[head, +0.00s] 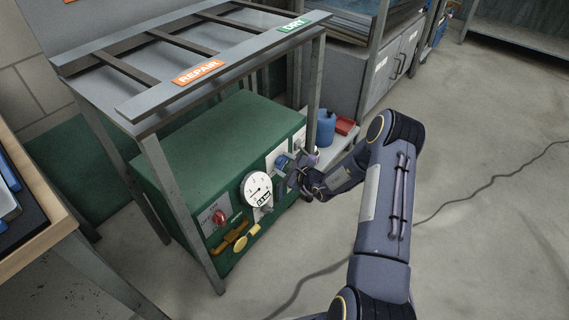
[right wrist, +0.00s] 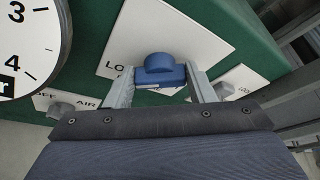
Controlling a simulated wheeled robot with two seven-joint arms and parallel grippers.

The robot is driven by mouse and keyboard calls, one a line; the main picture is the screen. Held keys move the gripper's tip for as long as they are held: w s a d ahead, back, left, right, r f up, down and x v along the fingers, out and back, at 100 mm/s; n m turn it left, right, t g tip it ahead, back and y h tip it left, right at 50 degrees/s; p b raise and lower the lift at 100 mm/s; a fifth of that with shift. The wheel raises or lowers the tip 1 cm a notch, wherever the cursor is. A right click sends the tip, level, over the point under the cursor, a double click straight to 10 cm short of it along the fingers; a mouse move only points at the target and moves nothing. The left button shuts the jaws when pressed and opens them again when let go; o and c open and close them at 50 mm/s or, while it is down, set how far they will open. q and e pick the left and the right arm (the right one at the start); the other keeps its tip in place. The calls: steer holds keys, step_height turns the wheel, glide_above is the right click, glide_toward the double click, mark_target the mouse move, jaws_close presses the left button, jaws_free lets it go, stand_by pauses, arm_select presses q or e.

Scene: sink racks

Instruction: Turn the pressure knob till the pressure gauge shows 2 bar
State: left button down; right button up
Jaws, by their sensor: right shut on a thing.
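The blue knob (right wrist: 160,68) sits on a white plate with the letters "LO" partly showing, on the front of a green cabinet (head: 200,150). My right gripper (right wrist: 160,88) is shut on it, one finger on each side. In the head view the blue knob (head: 282,161) shows beside my right gripper (head: 289,169). My left gripper is out of view.
A red knob (head: 219,217) and yellow-orange valve parts (head: 240,240) are lower left on the cabinet front. A grey knob (right wrist: 62,110) is by an "AIR" label. The rack's legs and top frame the cabinet. A blue container (head: 326,128) stands behind. Floor at right is clear but for a cable.

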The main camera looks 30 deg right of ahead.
steer(key=m, duration=0.1)
steer(key=m+g+y+p, duration=0.1)
steer(key=m+y+p, duration=0.1)
steer(key=m, duration=0.1)
steer(key=shift+d+r+g, duration=0.15)
steer(key=shift+d+g, duration=0.15)
steer(key=shift+w+d+m+g+y+p, duration=0.1)
steer(key=shift+m+g+y+p, duration=0.35)
steer(key=shift+m+y, duration=0.8)
steer(key=shift+m, duration=0.35)
steer(key=o, duration=1)
steer(key=p+v, duration=0.2)
steer(key=v, duration=0.5)
steer(key=shift+s+d, duration=0.15)
steer(key=shift+s, duration=0.2)
